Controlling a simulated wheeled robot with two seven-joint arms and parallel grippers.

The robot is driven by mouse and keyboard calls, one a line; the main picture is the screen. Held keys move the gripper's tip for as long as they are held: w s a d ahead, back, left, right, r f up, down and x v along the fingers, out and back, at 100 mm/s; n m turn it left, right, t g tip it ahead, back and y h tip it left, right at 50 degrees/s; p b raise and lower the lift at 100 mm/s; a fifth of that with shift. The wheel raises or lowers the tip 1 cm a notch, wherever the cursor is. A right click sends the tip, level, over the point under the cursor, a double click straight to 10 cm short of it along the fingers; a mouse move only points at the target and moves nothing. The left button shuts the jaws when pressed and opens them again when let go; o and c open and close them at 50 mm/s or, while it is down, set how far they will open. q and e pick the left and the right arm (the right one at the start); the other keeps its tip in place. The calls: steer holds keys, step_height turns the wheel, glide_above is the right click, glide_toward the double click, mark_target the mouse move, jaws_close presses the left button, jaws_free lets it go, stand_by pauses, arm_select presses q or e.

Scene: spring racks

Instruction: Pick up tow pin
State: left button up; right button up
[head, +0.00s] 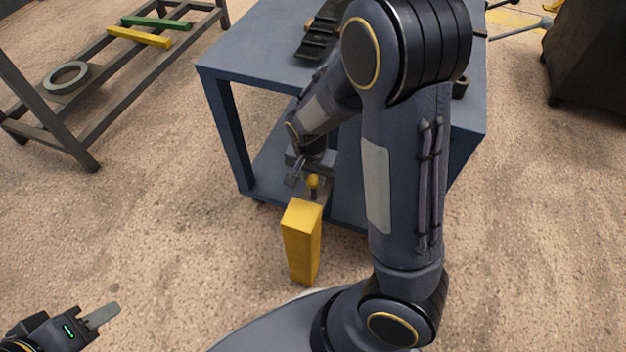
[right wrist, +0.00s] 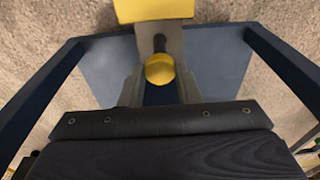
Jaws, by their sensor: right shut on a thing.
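The tow pin (head: 313,182) shows as a small yellow round knob just behind the top of a yellow post (head: 302,245) in the head view. In the right wrist view the pin's yellow knob (right wrist: 160,70) sits between the two fingers, with a short dark shaft beyond it. My right gripper (head: 309,187) is shut on the tow pin; it also shows in the right wrist view (right wrist: 159,84). The pin's lower end is hidden. My left gripper (head: 102,317) is at the lower left, away from the pin, and its finger gap cannot be made out.
A blue table (head: 235,70) with a lower shelf stands right behind the right gripper, its legs close by. A black ribbed tray (head: 318,38) lies on top. A dark rack (head: 95,128) at left holds yellow and green bars and a grey ring. Floor at left is clear.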

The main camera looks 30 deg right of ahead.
step_height(320, 180, up, 11)
steer(key=p, duration=0.4)
steer(key=o, duration=0.5)
steer(key=c, duration=0.4)
steer(key=shift+r, duration=0.1)
steer(key=shift+c, duration=0.5)
